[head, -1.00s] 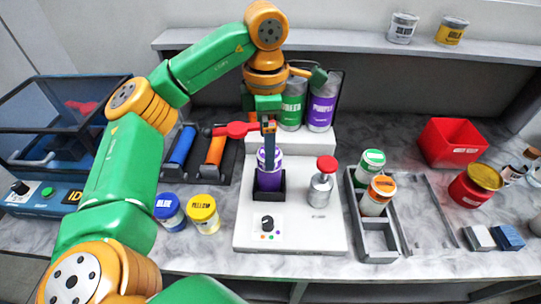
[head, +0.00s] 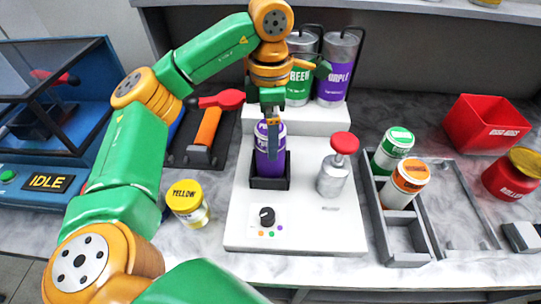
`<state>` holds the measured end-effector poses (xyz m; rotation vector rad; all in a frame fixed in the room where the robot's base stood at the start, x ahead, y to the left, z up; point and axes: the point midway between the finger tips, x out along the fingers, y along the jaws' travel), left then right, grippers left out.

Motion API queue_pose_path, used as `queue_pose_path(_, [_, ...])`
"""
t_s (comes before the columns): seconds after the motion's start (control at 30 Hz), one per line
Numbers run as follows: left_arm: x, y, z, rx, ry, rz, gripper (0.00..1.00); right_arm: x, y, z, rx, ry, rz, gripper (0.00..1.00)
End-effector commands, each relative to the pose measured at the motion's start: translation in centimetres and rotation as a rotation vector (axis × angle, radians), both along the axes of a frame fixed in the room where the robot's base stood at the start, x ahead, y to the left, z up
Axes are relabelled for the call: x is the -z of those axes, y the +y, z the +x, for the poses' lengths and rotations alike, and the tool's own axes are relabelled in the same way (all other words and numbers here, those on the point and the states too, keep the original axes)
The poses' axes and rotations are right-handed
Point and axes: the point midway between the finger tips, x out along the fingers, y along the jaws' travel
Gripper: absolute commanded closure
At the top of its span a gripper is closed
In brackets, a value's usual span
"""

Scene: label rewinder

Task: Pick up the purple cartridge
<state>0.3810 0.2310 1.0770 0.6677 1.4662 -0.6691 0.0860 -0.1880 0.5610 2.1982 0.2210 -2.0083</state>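The purple cartridge (head: 263,165) has a white and purple top. It stands upright in the dark square holder (head: 270,184) on the white machine base (head: 310,215). My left gripper (head: 272,150) comes down from above, and its dark finger overlaps the cartridge's upper part in the head view. The fingers are seen edge-on, so I cannot tell whether they are closed on the cartridge. My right gripper is out of view.
A red-knobbed metal press (head: 334,172) stands right of the holder. Green (head: 394,148) and orange (head: 405,185) cartridges sit in a grey rack. A yellow cartridge (head: 187,205) is at left. Green (head: 300,85) and purple (head: 336,75) canisters stand behind. A red bin (head: 485,125) is at right.

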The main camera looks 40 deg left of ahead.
Motion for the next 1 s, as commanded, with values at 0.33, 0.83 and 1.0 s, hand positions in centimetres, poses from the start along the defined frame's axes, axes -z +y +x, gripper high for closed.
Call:
queue_pose_path(0.33, [5.5, -0.3, -0.3, -0.002, 0.002, 0.001, 0.00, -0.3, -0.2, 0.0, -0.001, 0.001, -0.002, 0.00])
queue_pose_path(0.83, [5.8, -0.3, -0.2, -0.001, 0.000, 0.000, 0.78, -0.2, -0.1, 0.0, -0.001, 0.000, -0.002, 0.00])
queue_pose_path(1.0, [5.7, -0.3, -0.2, -0.001, -0.001, 0.000, 1.00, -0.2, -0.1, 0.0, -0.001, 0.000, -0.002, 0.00])
